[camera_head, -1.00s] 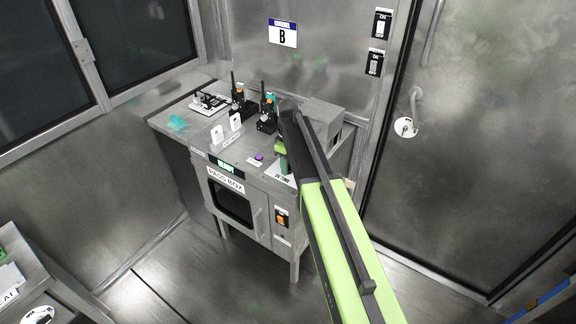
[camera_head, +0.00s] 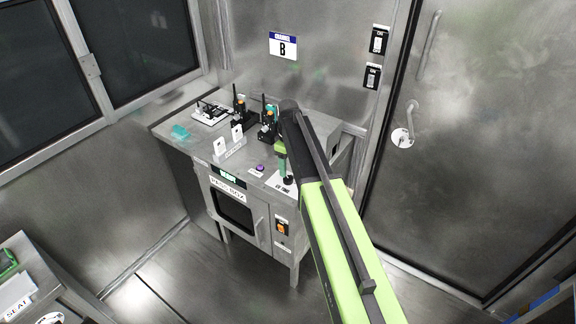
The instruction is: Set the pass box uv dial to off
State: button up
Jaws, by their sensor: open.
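The pass box (camera_head: 203,189) is a metal cabinet with a dark window in its door and a name plate on its front. On its top near the front right corner lies a white label reading "UV TIME" (camera_head: 279,187). A small dark part shows just above the label; I cannot tell whether it is the dial or my fingertips. My gripper (camera_head: 287,178) hangs at the end of my green and black arm, pointing down over this corner. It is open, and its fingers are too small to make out. The dial's setting cannot be read.
Two black radios (camera_head: 267,124) stand at the back of the top. White upright cards (camera_head: 237,136), a purple button (camera_head: 260,168) and a teal item (camera_head: 180,132) are on it too. An orange switch (camera_head: 282,228) sits on the front. A door is at right; the floor in front is clear.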

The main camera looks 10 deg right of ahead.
aim_at(288, 178)
notch_tip(288, 178, up, 12)
jog(key=p, duration=0.9)
jog(key=shift+f+p, duration=0.25)
jog(key=shift+p, duration=0.1)
jog(key=shift+f, duration=0.1)
